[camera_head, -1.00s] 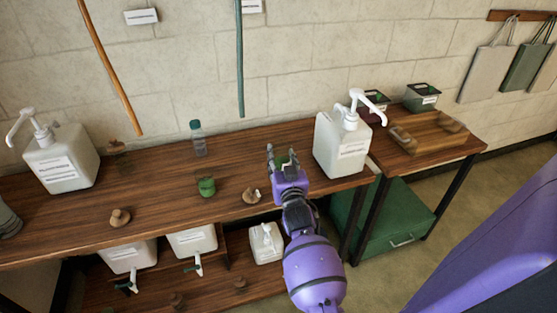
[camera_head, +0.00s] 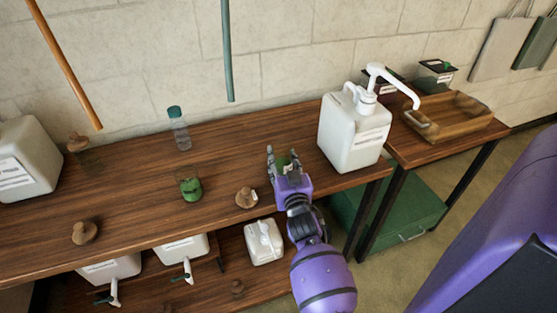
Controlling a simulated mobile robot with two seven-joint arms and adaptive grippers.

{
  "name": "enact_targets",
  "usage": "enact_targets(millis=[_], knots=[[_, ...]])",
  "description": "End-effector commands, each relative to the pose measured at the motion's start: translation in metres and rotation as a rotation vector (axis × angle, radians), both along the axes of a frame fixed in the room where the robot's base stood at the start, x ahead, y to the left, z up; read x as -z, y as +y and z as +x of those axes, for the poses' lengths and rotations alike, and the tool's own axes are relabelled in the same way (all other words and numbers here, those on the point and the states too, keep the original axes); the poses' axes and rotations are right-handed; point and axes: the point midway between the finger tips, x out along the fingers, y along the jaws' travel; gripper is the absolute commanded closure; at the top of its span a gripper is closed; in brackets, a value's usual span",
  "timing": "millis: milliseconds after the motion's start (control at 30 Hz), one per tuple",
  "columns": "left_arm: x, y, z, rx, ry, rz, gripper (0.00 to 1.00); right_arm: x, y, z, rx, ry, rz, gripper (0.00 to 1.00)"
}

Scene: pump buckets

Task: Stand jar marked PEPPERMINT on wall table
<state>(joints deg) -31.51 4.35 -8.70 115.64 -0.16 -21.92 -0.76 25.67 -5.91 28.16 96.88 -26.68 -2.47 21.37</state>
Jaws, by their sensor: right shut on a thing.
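My right gripper (camera_head: 283,159) is shut on a small jar with green in it (camera_head: 284,162), mostly hidden by the fingers. No marking on it can be read. The gripper is over the front part of the long wooden table (camera_head: 235,150) along the wall, left of a large white pump bucket (camera_head: 355,130). I cannot tell whether the jar touches the tabletop. Another small jar with green contents (camera_head: 190,187) stands on the table to the left. My left gripper is not in view.
A second white bucket (camera_head: 25,160) is at the far left. A side table with a wooden tray (camera_head: 465,125) stands right. The tabletop between bottle and pump bucket is clear.

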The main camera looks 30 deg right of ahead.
Motion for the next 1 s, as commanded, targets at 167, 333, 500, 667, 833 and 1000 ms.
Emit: enact_targets(millis=[167,333,500,667,833,1000], knots=[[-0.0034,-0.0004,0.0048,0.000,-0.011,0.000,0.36,-0.0023,0.0005,0.0009,-0.001,-0.004,0.000,1.00],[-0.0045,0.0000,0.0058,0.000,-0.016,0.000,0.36,0.0012,0.0006,0.0008,-0.001,-0.004,0.001,1.00],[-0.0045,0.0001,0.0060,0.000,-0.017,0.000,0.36,0.0027,0.0004,0.0005,0.000,-0.002,0.001,0.42],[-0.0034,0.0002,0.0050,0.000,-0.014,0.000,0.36,0.0024,0.0004,0.0006,0.000,-0.002,0.001,0.39],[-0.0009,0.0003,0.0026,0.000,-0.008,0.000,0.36,0.0021,0.0004,0.0006,0.000,-0.001,0.001,0.39],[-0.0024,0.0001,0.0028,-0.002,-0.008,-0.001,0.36,-0.0025,0.0005,0.0008,-0.001,-0.003,0.001,0.39]])
